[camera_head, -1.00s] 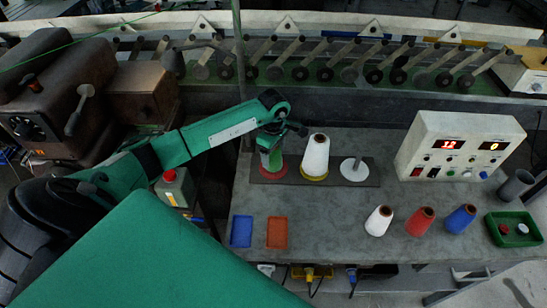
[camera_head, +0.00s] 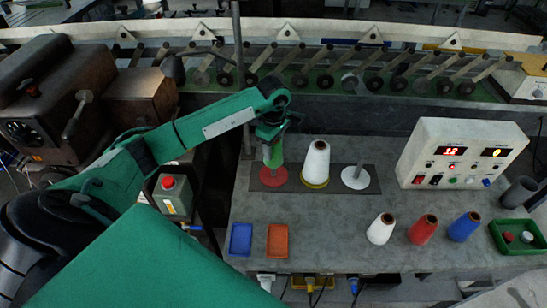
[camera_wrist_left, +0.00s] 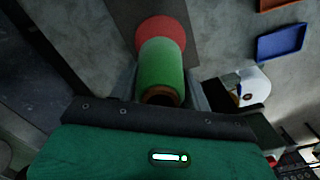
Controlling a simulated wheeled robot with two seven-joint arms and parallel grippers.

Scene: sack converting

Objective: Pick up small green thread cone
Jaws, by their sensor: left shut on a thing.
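The small green thread cone (camera_head: 274,154) is above the red round base (camera_head: 273,176) at the left end of the dark stand plate. In the left wrist view the green cone (camera_wrist_left: 161,68) sits between the fingers, with the red disc (camera_wrist_left: 160,35) beyond it. My left gripper (camera_head: 273,138) is shut on the cone from above and hides its upper part. A narrow gap seems to show between cone and disc in the head view. My right gripper is not in view.
A large white cone (camera_head: 316,160) stands close on the right, then an empty white spindle base (camera_head: 355,177). Small white (camera_head: 381,229), red (camera_head: 423,229) and blue (camera_head: 464,226) cones stand nearer. Blue (camera_head: 241,239) and orange (camera_head: 277,240) trays lie at the front left. A control box (camera_head: 461,152) stands right.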

